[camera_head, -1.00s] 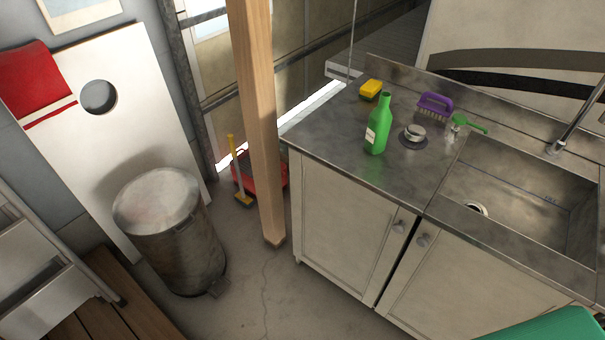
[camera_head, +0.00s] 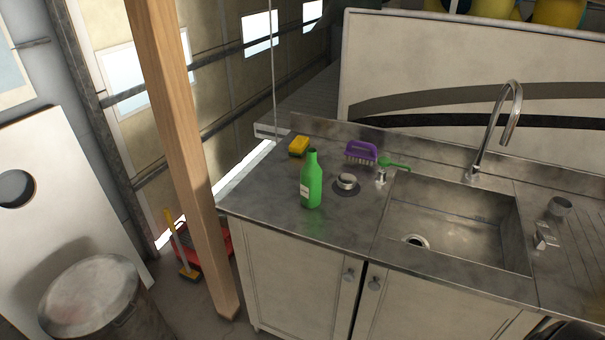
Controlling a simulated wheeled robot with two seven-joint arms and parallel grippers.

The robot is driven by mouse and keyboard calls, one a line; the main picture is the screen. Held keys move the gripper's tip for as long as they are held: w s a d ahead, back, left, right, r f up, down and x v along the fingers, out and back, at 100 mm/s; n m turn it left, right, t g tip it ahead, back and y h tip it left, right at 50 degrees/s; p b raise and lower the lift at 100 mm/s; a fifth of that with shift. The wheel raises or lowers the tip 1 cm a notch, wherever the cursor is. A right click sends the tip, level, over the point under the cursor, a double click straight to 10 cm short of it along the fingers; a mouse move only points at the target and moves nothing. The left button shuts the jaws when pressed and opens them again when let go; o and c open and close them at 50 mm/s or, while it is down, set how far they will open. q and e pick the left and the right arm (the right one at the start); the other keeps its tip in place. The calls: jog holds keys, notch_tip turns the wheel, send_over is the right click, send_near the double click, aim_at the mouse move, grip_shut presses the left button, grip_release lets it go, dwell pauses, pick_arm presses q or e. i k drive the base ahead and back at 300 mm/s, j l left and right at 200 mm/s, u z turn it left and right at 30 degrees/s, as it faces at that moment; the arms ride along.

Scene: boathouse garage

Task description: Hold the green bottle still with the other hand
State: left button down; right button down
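The green bottle (camera_head: 312,184) stands upright on the left part of the steel counter (camera_head: 270,213), with a pale label on its side. Nothing is touching it. Neither of my grippers shows in the head view, so I cannot see whether they are open or shut.
A yellow sponge (camera_head: 299,146), a purple brush (camera_head: 361,152), a round metal plug (camera_head: 347,183) and a small green brush (camera_head: 393,165) lie near the bottle. The sink (camera_head: 455,225) and faucet (camera_head: 497,130) are to the right. A wooden post (camera_head: 183,150) stands left of the counter.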

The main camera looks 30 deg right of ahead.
aim_at(311, 173)
jog(key=j+z, duration=0.25)
jog(key=z, duration=0.15)
jog(key=j+z, duration=0.55)
jog(key=z, duration=0.2)
jog(key=k+l+u, duration=0.1)
jog(key=l+u, duration=0.15)
jog(key=l, duration=0.2)
jog(key=k+l+u, duration=0.1)
jog(key=l+u, duration=0.15)
jog(key=l, duration=0.15)
jog(key=k+l+u, duration=0.2)
jog(key=l, duration=0.2)
